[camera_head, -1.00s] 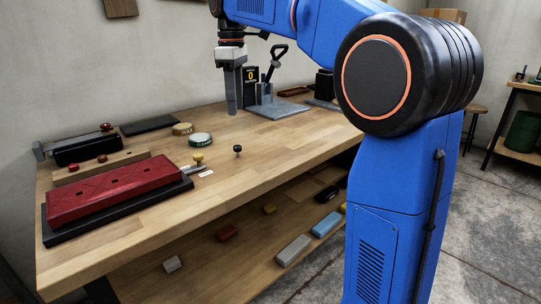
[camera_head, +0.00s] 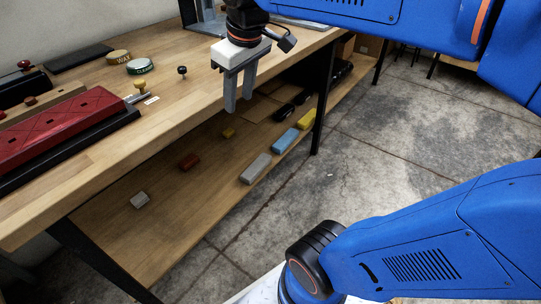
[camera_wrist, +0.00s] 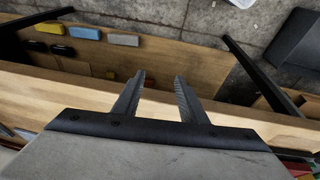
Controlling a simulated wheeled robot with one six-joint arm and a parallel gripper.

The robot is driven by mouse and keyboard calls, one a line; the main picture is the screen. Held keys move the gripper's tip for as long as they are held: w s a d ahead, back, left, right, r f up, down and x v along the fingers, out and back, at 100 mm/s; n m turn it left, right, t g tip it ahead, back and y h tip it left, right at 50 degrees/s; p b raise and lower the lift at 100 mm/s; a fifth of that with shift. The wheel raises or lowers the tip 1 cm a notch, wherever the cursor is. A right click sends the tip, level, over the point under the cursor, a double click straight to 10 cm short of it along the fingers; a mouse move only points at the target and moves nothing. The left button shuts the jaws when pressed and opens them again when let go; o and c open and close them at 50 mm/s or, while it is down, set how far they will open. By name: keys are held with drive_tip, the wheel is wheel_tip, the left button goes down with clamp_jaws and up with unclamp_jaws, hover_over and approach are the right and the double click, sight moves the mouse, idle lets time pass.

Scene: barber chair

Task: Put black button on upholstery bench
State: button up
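A small black button (camera_head: 182,71) with a round head and thin stem stands upright on the wooden upholstery bench (camera_head: 160,120). A yellow button (camera_head: 140,87) stands to its left, near the red tufted pad (camera_head: 45,128). My gripper (camera_head: 238,104) is open and empty, pointing down by the bench's front edge, to the right of the black button and apart from it. In the wrist view its two fingers (camera_wrist: 159,74) are spread with nothing between them, and the bench edge shows below. I cannot make out the black button in the wrist view.
Green (camera_head: 140,66) and tan (camera_head: 118,57) round tins stand behind the black button. The lower shelf (camera_head: 150,235) holds a grey block (camera_head: 256,167), a blue block (camera_head: 285,140) and other pieces. A dark bench leg (camera_head: 322,110) stands at right; open concrete floor lies beyond.

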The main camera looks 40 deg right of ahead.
drive_tip(key=s+d+f+m+t, duration=0.1)
drive_tip(key=s+f+m, duration=0.2)
drive_tip(key=s+f, duration=0.7)
wheel_tip(320, 180, down, 3)
drive_tip(key=shift+s+d+r+m+t, duration=0.2)
drive_tip(key=shift+s+m+t, duration=0.1)
drive_tip(key=shift+m, duration=0.1)
